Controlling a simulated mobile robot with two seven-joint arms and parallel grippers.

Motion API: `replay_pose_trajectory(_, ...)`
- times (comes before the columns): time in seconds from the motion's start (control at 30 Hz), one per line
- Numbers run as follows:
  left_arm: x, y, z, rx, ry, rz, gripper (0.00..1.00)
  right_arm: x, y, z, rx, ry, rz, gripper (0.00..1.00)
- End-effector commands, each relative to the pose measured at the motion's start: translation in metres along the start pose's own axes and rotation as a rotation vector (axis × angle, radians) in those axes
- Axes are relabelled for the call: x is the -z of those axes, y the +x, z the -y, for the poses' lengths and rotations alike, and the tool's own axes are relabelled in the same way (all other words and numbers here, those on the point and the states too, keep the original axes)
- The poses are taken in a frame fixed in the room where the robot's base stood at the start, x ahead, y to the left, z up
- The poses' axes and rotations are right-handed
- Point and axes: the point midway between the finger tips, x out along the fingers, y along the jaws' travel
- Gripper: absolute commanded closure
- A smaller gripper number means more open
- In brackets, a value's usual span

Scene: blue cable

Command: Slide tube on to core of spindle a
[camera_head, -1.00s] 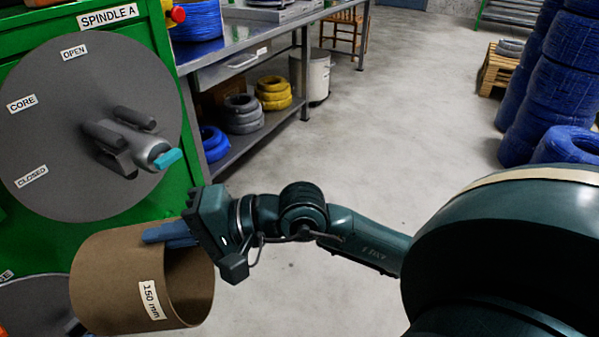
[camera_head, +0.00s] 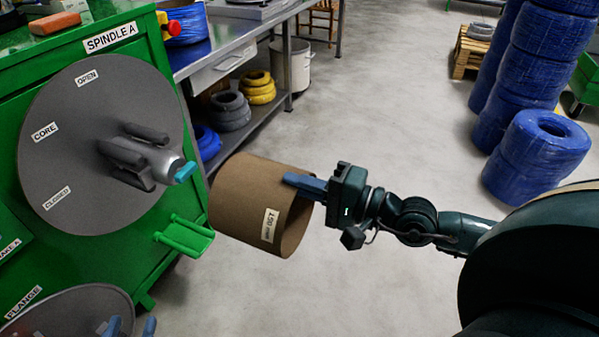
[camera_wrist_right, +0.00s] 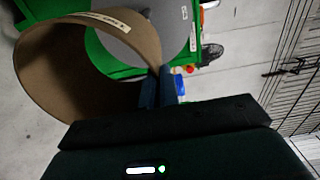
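The spindle's core (camera_head: 145,160), with grey jaws and a teal tip, sticks out of the round grey plate (camera_head: 90,195). The tube is apart from the core. My left gripper (camera_head: 131,327) shows only two blue fingertips, spread, at the bottom edge.
A green bracket (camera_head: 186,236) sticks out below the core. A flange disc (camera_head: 60,312) is at bottom left. A metal workbench (camera_head: 240,50) with coils below stands behind. Stacked blue coils (camera_head: 535,150) stand at right. Floor between is clear.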

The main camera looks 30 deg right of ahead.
Motion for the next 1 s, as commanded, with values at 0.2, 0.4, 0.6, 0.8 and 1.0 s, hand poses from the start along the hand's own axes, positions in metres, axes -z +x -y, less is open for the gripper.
replay_pose_trajectory(0.2, 0.0, -0.001, 0.001, 0.0, -0.008, 0.026, 0.64, 0.001, 0.009, 0.001, 0.004, -0.001, -0.004, 1.0)
replay_pose_trajectory(0.4, -0.001, -0.002, 0.001, -0.002, -0.019, 0.058, 0.64, 0.0, 0.022, 0.002, 0.005, 0.001, -0.001, 1.0)
replay_pose_trajectory(0.6, -0.001, -0.004, 0.002, -0.004, -0.029, 0.088, 0.64, 0.001, 0.034, 0.001, 0.004, 0.001, -0.002, 1.0)
replay_pose_trajectory(0.8, -0.001, -0.005, 0.002, -0.01, -0.039, 0.116, 0.64, 0.0, 0.047, 0.001, 0.004, 0.001, -0.001, 1.0)
replay_pose_trajectory(1.0, -0.002, -0.006, 0.003, -0.012, -0.043, 0.143, 0.64, 0.0, 0.058, 0.001, 0.002, 0.0, -0.001, 1.0)
